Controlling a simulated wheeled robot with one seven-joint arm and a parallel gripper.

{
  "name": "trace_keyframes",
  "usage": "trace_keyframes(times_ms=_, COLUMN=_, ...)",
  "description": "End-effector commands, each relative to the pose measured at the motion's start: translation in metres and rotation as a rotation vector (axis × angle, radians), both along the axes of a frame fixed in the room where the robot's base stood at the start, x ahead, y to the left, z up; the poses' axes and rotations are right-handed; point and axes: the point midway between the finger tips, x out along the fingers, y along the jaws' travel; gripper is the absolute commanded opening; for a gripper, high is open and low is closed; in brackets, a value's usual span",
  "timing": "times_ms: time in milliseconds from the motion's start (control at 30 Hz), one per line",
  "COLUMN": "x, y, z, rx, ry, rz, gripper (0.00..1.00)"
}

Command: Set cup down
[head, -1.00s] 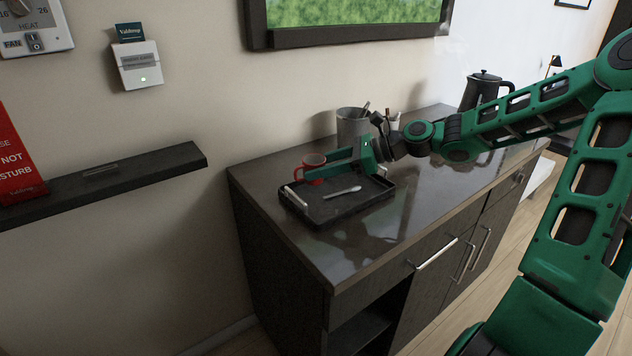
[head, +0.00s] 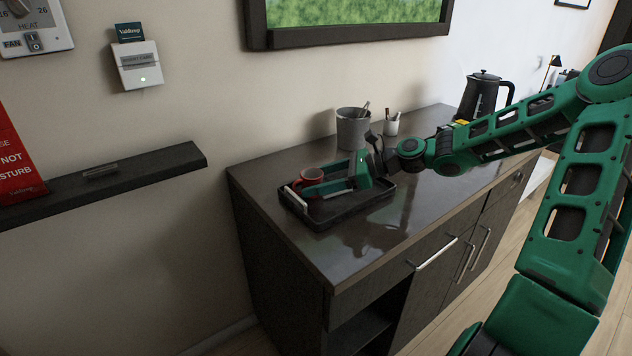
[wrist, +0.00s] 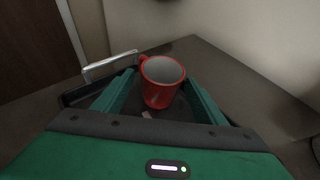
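A red cup (head: 308,174) with a pale inside is upright at the left part of the dark tray (head: 335,217). In the wrist view the cup (wrist: 160,93) stands between my two fingers, with its handle at the upper left. Whether the cup's base touches the tray floor is hard to tell. A small pale piece, perhaps the spoon's end, shows below the cup in the wrist view (wrist: 148,114).
The tray has a light metal handle (head: 294,199) on its left. Behind it stand a grey bin (head: 352,130) and a white pen cup (head: 391,125). A black kettle (head: 482,97) is farther right. The front of the counter (head: 350,255) is clear.

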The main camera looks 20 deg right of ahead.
Motion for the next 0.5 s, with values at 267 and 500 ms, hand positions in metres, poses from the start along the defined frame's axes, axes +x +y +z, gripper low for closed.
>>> trace_keyframes(times_ms=267, x=0.0, y=0.0, z=0.001, rx=0.0, ry=0.0, rz=-0.001, gripper=0.64)
trace_keyframes(times_ms=500, x=-0.009, y=-0.021, z=0.011, rx=-0.003, ry=-0.001, rz=-0.006, gripper=0.64)
